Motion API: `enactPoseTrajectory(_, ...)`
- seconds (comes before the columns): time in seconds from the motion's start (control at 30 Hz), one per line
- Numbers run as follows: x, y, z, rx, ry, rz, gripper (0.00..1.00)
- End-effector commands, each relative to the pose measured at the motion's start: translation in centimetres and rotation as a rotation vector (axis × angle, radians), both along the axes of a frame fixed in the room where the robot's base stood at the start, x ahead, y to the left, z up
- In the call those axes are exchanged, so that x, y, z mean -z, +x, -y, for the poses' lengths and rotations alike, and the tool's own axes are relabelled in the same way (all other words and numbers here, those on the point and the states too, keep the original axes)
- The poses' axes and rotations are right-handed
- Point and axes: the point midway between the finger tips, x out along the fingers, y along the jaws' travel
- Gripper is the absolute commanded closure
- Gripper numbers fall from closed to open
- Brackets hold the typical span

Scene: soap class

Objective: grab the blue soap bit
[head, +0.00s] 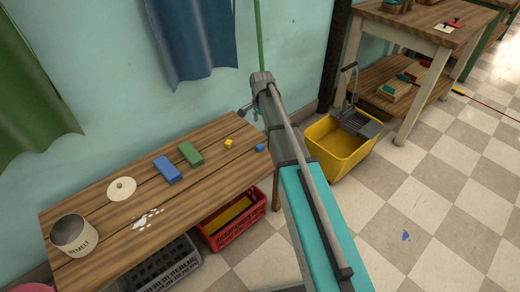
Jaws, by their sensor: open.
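A small blue bit (260,148) lies on the wooden table (100,222) near its right end, close beside my arm. A larger blue block (167,169) lies further left on the same table. My gripper (247,110) shows small at the far end of my arm, just past the table's back right corner. It is open, with nothing seen in it, and it is apart from the small blue bit. Part of the gripper is hidden by my arm.
A green block (190,153) and a small yellow bit (229,143) lie near the blue ones. A pot (74,235), a round lid (121,188) and white crumbs (146,218) are further left. A red crate (233,223) sits below; a yellow bucket (340,147) stands right.

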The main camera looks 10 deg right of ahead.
Motion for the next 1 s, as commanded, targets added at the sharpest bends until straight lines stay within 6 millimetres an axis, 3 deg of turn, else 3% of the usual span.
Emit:
enactPoseTrajectory(0.27, 0.7, 0.0, 0.0, -0.001, 0.0, 0.0, 0.21)
enactPoseTrajectory(1.0, 6.3, 0.0, 0.0, -0.001, 0.0, 0.0, 0.21)
